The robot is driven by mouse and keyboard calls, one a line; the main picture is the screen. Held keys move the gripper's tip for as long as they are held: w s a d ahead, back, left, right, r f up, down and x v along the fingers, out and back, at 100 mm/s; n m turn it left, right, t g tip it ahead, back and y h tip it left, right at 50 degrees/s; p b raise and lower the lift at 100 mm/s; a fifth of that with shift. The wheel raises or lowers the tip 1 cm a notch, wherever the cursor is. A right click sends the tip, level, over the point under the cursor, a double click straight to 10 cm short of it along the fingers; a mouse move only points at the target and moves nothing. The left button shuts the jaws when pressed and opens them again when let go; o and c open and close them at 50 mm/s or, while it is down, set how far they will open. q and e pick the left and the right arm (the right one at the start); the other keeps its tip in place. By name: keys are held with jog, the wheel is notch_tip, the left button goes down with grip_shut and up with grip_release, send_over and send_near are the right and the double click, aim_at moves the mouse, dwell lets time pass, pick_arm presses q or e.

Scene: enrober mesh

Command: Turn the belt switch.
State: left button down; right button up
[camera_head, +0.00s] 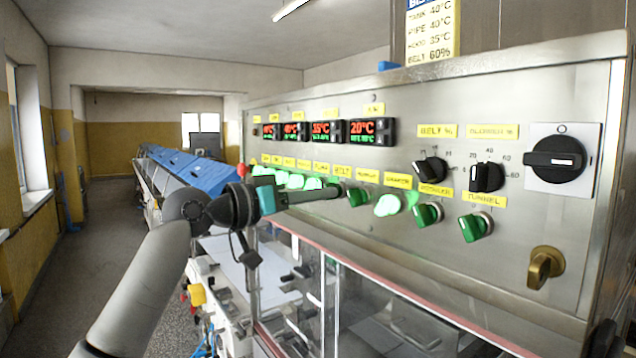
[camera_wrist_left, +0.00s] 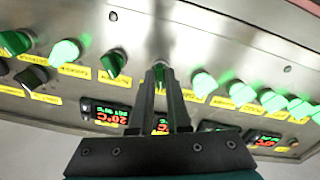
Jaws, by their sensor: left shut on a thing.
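The belt switch (camera_wrist_left: 160,74) is a green knob on the steel control panel. In the left wrist view it sits between my fingertips, partly covered by them. In the head view the yellow BELT label (camera_head: 343,170) shows, and my gripper hides the knob below it. My left gripper (camera_head: 335,191) reaches in from the left against the panel, shut on the knob. Its two fingers also show in the left wrist view (camera_wrist_left: 161,85). The knob's exact angle cannot be told. My right gripper is not in view.
A dark green knob (camera_head: 358,197) and a lit green knob (camera_head: 388,205) are close on the right. Several lit knobs (camera_wrist_left: 271,99) sit on the other side. Black dials (camera_head: 487,178) and a large rotary switch (camera_head: 555,159) are farther right. A clear guard (camera_head: 375,320) is below.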

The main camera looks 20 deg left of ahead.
pick_arm(q)
jog(key=shift+n+p, duration=0.7)
jog(key=shift+n, duration=0.3)
jog(key=c, duration=0.9)
grip_release()
jog(key=shift+b+v, duration=2.85)
jog(key=shift+v, duration=4.8)
